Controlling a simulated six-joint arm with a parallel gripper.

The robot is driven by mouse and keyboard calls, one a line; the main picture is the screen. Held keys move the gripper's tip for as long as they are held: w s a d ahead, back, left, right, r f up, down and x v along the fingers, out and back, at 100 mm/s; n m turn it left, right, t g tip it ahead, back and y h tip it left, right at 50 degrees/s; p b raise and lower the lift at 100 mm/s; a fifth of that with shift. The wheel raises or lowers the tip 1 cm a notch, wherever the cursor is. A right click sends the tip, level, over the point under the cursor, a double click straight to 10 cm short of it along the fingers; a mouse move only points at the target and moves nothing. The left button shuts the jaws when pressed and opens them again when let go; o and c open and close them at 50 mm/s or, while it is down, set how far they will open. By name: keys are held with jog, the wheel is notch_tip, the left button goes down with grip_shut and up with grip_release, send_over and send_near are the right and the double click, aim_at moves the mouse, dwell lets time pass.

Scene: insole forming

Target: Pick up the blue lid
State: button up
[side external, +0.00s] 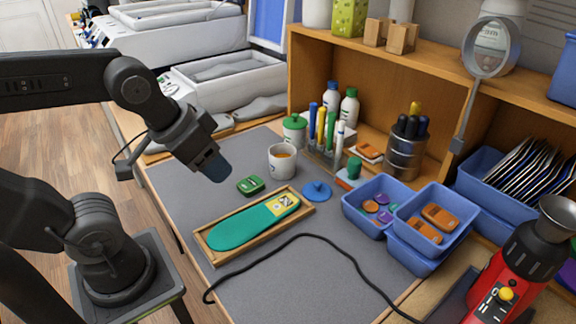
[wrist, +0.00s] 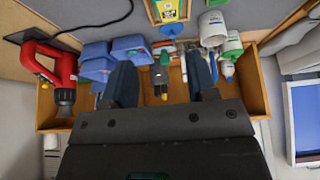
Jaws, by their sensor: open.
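The blue lid (side external: 317,190) is a small round disc with a knob on top. It lies flat on the grey mat just right of the wooden tray's far end. In the wrist view the lid (wrist: 168,30) shows near the top centre, beyond the fingertips. My gripper (side external: 216,169) is in the air above the mat's left part, well left of the lid and apart from it. In the wrist view my gripper (wrist: 160,63) has its two fingers wide apart with nothing held between them.
A wooden tray (side external: 208,247) holds a green insole (side external: 240,228). A white mug (side external: 282,161) stands behind the lid, and blue bins (side external: 367,222) stand to its right. A green block (side external: 250,185) lies near the mug. A black cable (side external: 290,245) crosses the front mat.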

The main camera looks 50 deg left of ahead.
jog(key=n+g+y, duration=0.2)
jog(key=n+y, duration=0.1)
jog(key=n, duration=0.6)
send_over(318, 183)
jog(key=s+d, duration=0.1)
jog(key=d, duration=0.1)
jog(key=f, duration=1.3)
jog(key=shift+s+f, duration=0.2)
jog(key=shift+f, duration=0.05)
jog(key=shift+s+a+x, duration=0.1)
jog(key=shift+x, duration=1.25)
jog(key=shift+s+a+x, duration=0.1)
jog(key=shift+x, duration=1.2)
grip_shut()
